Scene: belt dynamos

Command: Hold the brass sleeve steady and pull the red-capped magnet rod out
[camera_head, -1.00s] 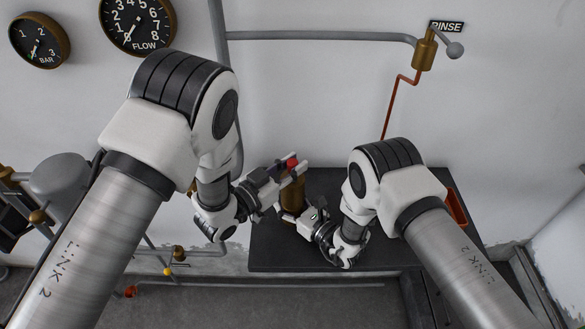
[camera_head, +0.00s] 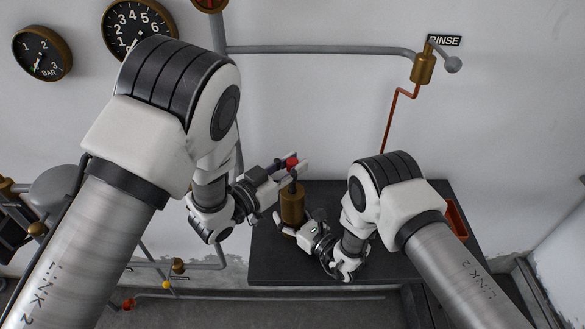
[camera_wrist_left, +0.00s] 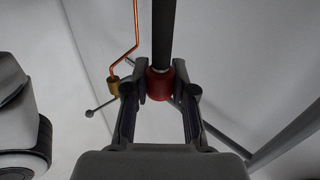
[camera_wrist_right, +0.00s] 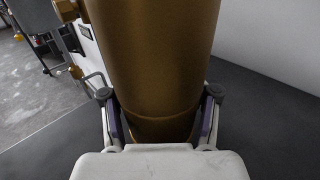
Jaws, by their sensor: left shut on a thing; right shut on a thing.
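The brass sleeve (camera_head: 292,206) stands upright on the dark bench. My right gripper (camera_head: 297,222) is shut around its lower part, with a finger on each side in the right wrist view (camera_wrist_right: 160,105). My left gripper (camera_head: 293,167) is above the sleeve, shut on the red cap (camera_head: 292,161). In the left wrist view the red cap (camera_wrist_left: 159,86) sits between the fingertips. The dark magnet rod (camera_wrist_left: 163,35) runs from the cap there. In the head view a short length of the rod shows between cap and sleeve top; whether its lower end is still inside is hidden.
The dark bench top (camera_head: 275,265) is mostly clear around the sleeve. An orange-red bin (camera_head: 456,218) is at its right end, partly behind my right arm. A copper pipe (camera_head: 390,120) and brass valve (camera_head: 423,68) are on the wall behind.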

